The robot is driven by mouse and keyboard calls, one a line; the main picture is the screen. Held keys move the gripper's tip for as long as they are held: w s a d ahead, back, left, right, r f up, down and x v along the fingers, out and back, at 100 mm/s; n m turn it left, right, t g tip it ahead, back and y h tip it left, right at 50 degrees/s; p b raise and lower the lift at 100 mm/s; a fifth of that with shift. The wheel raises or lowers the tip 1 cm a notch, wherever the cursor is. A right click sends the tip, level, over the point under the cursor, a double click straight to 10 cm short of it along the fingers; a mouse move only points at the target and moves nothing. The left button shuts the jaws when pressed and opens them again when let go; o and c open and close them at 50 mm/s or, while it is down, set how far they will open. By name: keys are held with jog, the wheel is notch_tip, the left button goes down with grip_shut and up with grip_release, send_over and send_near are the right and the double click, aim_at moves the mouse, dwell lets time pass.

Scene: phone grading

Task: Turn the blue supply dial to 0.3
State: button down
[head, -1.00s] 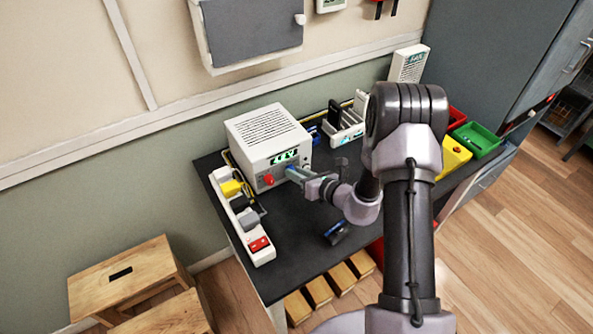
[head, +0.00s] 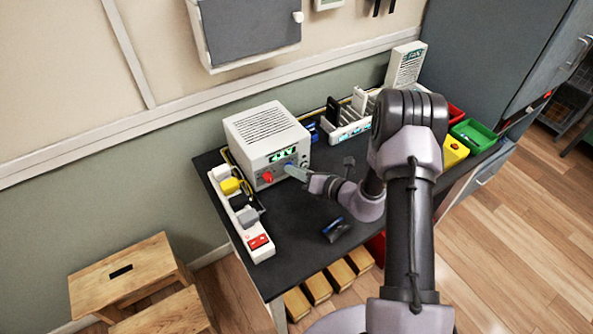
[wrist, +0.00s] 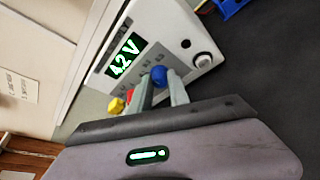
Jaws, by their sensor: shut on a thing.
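The white power supply (head: 265,135) stands at the left back of the dark bench. Its green display (wrist: 122,60) reads about 4.2 V in the wrist view. The blue dial (wrist: 159,75) is on the supply's front, between the fingertips of my gripper (wrist: 161,85). My gripper is shut on the dial; in the head view the gripper (head: 297,172) reaches the supply's front from the right. The dial's scale and pointer cannot be read. A red knob or terminal (head: 267,177) is to the left of the dial.
A power strip (head: 240,215) with plugs lies left of the supply. A small dark blue-marked object (head: 335,229) lies on the bench in front. A rack (head: 345,122) stands behind; yellow (head: 454,152) and green (head: 473,135) bins are at right. A white-and-black knob (wrist: 203,60) is on the supply.

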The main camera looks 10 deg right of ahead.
jog(key=c, duration=1.3)
grip_release()
jog(key=shift+o, duration=0.2)
jog(key=p+v, duration=0.4)
jog(key=v, duration=1.3)
jog(key=shift+s, duration=0.15)
jog(key=shift+d+r, duration=0.1)
